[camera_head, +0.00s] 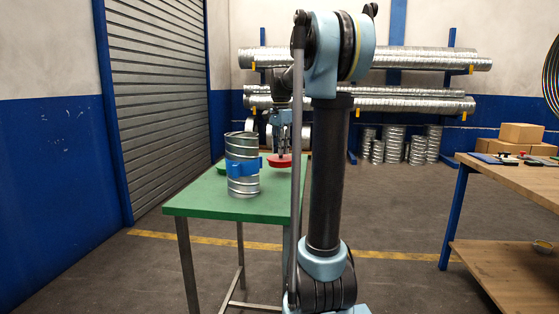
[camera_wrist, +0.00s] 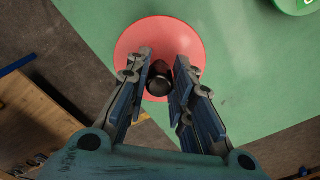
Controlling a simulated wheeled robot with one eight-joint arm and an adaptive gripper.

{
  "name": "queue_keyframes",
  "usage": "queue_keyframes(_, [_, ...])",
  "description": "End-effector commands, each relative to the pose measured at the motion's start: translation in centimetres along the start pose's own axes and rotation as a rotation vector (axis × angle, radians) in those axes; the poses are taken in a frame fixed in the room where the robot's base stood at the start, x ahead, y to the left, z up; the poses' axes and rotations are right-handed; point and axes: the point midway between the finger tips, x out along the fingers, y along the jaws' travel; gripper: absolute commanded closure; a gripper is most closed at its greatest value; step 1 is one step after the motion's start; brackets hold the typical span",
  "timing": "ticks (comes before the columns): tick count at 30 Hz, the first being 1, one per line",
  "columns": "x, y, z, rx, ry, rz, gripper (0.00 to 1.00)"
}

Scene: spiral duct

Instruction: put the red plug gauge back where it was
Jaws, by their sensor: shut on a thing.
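The red plug gauge (camera_head: 281,162) is a round red disc with a dark knob. My gripper (camera_head: 282,151) points down over it, near the right side of the green table (camera_head: 225,204). In the wrist view the fingers of my gripper (camera_wrist: 161,88) are closed around the knob, with the red disc (camera_wrist: 185,42) beneath them. The disc overlaps the table's edge in that view. I cannot tell whether it touches the tabletop or hangs just above it.
A metal spiral duct (camera_head: 243,184) with a blue clamp (camera_head: 246,167) stands upright on the green table, left of my gripper. A green disc (camera_wrist: 293,4) lies on the table. A wooden workbench (camera_head: 520,185) stands at the right, with open floor between.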

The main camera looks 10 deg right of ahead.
Motion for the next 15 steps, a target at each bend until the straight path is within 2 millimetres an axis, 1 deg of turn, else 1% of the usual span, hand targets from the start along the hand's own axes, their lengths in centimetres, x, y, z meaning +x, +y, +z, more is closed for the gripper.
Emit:
queue_keyframes(9, [3.6, 0.0, 0.0, 0.000, 0.000, 0.000, 1.00])
queue_keyframes(15, [4.0, 0.0, 0.0, 0.000, 0.000, 0.000, 1.00])
